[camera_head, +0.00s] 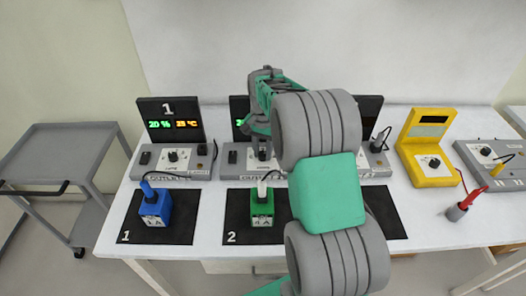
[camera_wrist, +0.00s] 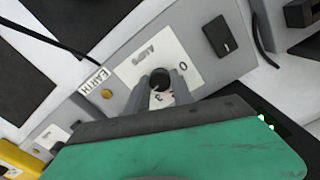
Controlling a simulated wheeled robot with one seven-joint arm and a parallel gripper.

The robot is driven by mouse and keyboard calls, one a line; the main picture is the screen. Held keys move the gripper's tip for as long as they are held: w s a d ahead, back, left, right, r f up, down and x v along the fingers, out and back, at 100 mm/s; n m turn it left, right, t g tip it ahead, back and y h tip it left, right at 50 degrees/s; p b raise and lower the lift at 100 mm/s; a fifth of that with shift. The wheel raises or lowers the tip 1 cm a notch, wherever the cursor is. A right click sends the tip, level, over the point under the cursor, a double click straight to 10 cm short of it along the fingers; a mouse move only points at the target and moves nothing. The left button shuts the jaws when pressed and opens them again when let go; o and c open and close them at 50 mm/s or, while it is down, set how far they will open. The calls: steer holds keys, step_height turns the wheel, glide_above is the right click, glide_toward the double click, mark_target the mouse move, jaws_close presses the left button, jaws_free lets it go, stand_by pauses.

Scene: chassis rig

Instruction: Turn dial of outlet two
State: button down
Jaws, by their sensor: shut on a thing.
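The outlet two unit (camera_head: 233,158) is a grey panel behind the mat marked 2, with a dark display (camera_head: 238,106) mostly hidden by my arm. My gripper (camera_head: 263,148) points down at the middle of this panel. In the wrist view the black round dial (camera_wrist: 160,79) sits on a white scale plate with printed marks. My gripper's grey fingers (camera_wrist: 157,88) are shut on the dial, one on each side. The dial's exact setting is hard to read.
A black rocker switch (camera_wrist: 220,36) sits beside the dial. A green block (camera_head: 262,210) with a plug stands on mat 2. A blue block (camera_head: 155,208) stands on mat 1 before outlet one (camera_head: 172,160). A yellow device (camera_head: 427,160) stands right. My arm hides much of outlet three.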

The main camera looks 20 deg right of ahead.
mark_target(263, 153)
stand_by(0.3)
steer(key=c, duration=1.1)
jaws_free()
steer(key=shift+r, duration=0.1)
step_height(263, 153, up, 8)
steer(key=shift+f+b, duration=0.15)
steer(key=shift+b, duration=0.3)
